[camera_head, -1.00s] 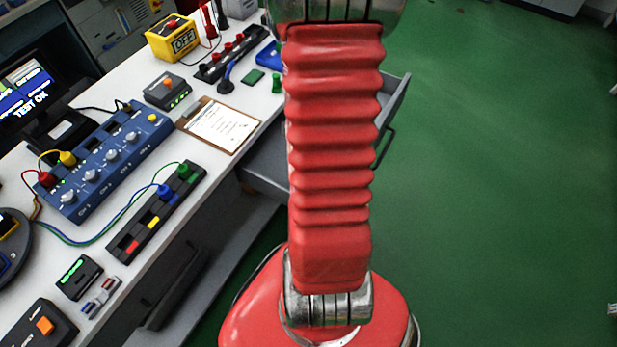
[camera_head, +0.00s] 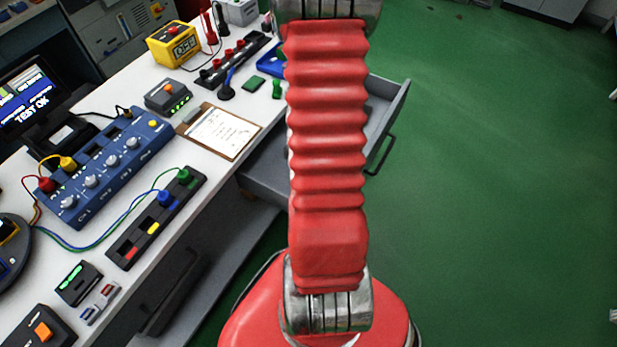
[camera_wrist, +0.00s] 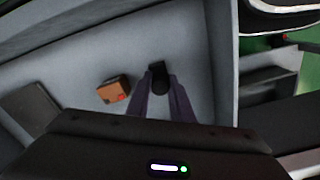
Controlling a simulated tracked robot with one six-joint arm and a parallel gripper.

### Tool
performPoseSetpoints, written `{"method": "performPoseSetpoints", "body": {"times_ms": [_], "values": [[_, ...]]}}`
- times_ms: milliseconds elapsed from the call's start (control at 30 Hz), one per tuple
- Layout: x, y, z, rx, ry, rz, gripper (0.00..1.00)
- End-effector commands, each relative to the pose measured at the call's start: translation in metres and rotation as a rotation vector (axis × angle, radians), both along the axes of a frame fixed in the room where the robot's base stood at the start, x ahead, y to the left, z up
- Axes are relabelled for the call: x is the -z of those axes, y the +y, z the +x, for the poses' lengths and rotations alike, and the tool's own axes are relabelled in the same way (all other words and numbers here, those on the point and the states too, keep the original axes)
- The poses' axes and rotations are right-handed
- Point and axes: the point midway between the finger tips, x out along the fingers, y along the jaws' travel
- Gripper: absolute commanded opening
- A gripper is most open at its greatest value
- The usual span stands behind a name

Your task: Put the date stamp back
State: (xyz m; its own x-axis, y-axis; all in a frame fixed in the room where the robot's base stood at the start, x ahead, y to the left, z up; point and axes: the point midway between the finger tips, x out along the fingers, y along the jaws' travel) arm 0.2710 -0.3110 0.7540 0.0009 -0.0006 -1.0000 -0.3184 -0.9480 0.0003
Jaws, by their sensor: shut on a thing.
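In the wrist view, my gripper (camera_wrist: 159,92) points down into an open grey drawer (camera_wrist: 205,55). Its two dark purple-grey fingers are shut on a small black object, which I take to be the date stamp (camera_wrist: 159,72). Only its dark upper end shows between the fingertips; the rest is hidden. I cannot tell whether it touches the drawer floor. In the head view the drawer (camera_head: 385,110) is pulled out from the bench, mostly behind my red arm. The gripper and the stamp are hidden there.
An orange-brown box (camera_wrist: 113,90) lies in the drawer left of my gripper, and a flat grey item (camera_wrist: 28,108) lies further left. On the white bench are a clipboard (camera_head: 220,133), a blue power unit (camera_head: 108,165) and a green block (camera_head: 253,83). Green floor at right is clear.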

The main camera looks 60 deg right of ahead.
Motion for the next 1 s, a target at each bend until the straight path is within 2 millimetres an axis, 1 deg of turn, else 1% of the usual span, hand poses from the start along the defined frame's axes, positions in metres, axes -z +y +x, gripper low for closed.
{"method": "performPoseSetpoints", "body": {"times_ms": [100, 233, 333, 667, 700, 933, 1000], "values": [[0.015, 0.001, -0.001, 0.0, 0.002, 0.003, 0.06], [0.027, 0.0, 0.0, 0.0, 0.002, 0.002, 0.06], [0.03, 0.0, 0.0, 0.0, 0.001, 0.0, 0.06], [0.031, 0.0, 0.0, 0.0, 0.001, 0.0, 0.06], [0.032, 0.0, 0.0, 0.0, 0.0, 0.0, 0.21], [0.031, 0.0, 0.0, 0.0, 0.0, 0.0, 0.38], [0.031, 0.0, 0.0, 0.0, 0.0, 0.0, 0.39]]}}
